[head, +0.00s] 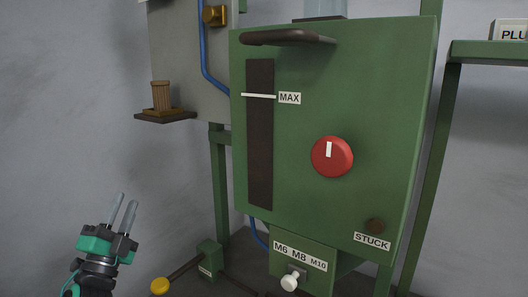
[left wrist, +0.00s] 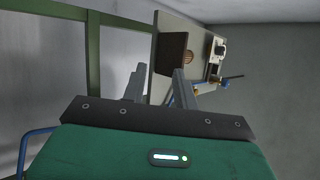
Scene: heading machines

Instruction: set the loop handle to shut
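A dark brown curved handle (head: 287,37) sits along the top left edge of the green machine box (head: 380,95) in the head view. No label beside it names it as the loop handle, and I cannot tell its setting. My left gripper (head: 127,199) is at the lower left, apart from the machine, fingers pointing up. Its two fingers also show in the left wrist view (left wrist: 158,88), spread apart with nothing between them. My right gripper is not in view.
A red knob (head: 332,156) and a MAX gauge slot (head: 260,150) are on the green front. A yellow-tipped lever (head: 160,286) sticks out low on the left. A small brown shelf (head: 165,117) juts from the grey panel (head: 190,60). Space around my left gripper is clear.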

